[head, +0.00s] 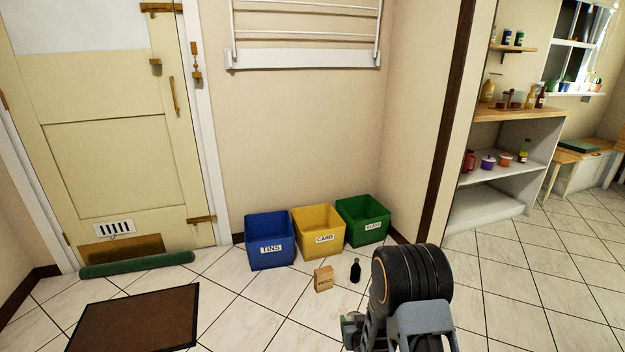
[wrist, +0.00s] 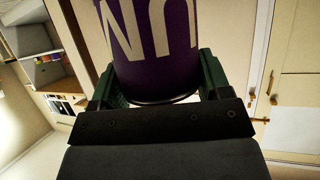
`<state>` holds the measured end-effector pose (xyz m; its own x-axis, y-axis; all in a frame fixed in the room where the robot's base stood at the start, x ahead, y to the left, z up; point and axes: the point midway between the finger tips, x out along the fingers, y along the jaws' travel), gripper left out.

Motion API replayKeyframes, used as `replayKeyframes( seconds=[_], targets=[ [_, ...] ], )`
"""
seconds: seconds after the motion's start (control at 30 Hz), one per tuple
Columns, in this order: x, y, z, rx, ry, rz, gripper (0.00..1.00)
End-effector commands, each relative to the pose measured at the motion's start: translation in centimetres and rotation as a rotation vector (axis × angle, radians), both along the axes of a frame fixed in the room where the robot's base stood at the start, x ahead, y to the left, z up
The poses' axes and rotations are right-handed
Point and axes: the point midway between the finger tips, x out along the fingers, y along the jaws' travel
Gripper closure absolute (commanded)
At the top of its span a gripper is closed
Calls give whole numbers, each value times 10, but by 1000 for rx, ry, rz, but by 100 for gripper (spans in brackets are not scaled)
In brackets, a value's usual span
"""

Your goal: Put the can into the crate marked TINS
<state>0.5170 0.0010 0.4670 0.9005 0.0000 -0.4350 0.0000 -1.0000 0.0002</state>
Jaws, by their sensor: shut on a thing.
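In the wrist view a purple can (wrist: 160,75) with large pale letters stands between the two green fingers of my gripper (wrist: 155,85). My gripper is shut on it; the can's upper end is cut off by the frame. In the head view my gripper is mostly hidden behind my own arm, and the can does not show. The blue crate marked TINS (head: 270,259) stands on the floor against the back wall, left of the other crates. My arm is in front of the crates, to their lower right.
A yellow crate marked CARD (head: 319,253) and a green crate (head: 366,236) stand right of the blue one. A small brown box (head: 323,279) and a dark bottle (head: 355,271) stand on the floor before them. A dark doormat (head: 135,318) lies at left; floor between is clear.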

Motion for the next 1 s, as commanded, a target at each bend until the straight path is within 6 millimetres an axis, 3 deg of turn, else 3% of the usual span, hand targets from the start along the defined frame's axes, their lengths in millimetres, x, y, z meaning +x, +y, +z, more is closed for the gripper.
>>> replayKeyframes(
  seconds=[0.03, 0.6, 0.8, 1.0],
  targets=[
    [-4, 0, 32, 0, 2, 0, 52],
    [-43, 0, 196, 0, 2, 0, 52],
    [-55, 0, 245, 0, 2, 0, 52],
    [-64, 0, 279, 0, 2, 0, 52]
  ],
)
